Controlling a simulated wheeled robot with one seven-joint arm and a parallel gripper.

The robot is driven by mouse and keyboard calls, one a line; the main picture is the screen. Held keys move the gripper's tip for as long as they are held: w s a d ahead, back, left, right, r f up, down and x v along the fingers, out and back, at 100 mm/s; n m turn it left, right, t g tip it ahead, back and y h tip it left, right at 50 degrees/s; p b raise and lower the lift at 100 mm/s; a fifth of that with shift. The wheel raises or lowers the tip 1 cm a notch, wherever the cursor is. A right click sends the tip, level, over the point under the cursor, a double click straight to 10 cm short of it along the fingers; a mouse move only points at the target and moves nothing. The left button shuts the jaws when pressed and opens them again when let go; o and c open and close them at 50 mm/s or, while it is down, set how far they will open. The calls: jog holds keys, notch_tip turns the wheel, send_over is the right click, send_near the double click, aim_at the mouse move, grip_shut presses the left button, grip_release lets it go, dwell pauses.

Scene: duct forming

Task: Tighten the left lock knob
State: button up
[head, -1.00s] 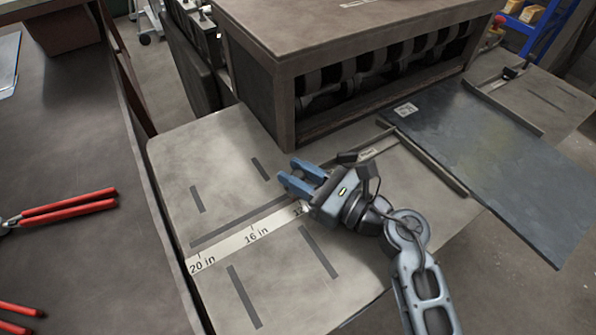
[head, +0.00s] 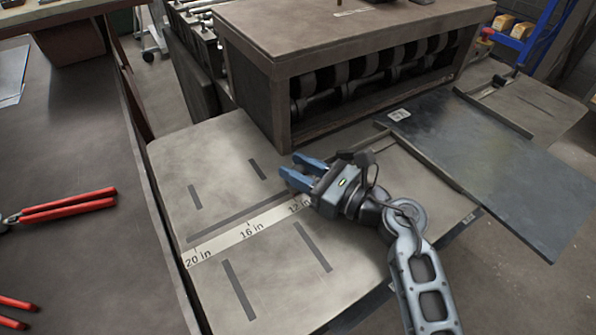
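My gripper (head: 288,164) has two blue fingers, parted with nothing visible between them. It hovers over the grey table beside the "12 in" end of the printed scale, fingers pointing up-left. The left guide bar (head: 428,168) runs along the near-left edge of the dark metal sheet (head: 485,160). A small dark piece (head: 344,155) shows just behind my gripper, near the far end of that guide. It may be the left lock knob, but my gripper and wrist partly cover this spot and I cannot tell. My fingers are not around it.
The roller machine (head: 350,75) stands behind my gripper. A right guide (head: 500,112) with a black knob (head: 500,80) lies beyond the sheet. The scaled table wing (head: 215,160) is bare. Red-handled snips (head: 68,206) lie on the left bench.

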jog(key=shift+o, duration=1.4)
jog(key=shift+w+d+r, duration=0.1)
jog(key=shift+r, duration=0.35)
jog(key=shift+o, duration=0.2)
jog(key=shift+f, duration=0.25)
jog(key=shift+s+d, duration=0.1)
jog(key=shift+s, duration=0.1)
jog(key=b+v, duration=0.1)
jog(key=v, duration=0.6)
jog(key=shift+s+d+b, duration=0.1)
jog(key=shift+d+b, duration=0.1)
jog(key=shift+b, duration=0.1)
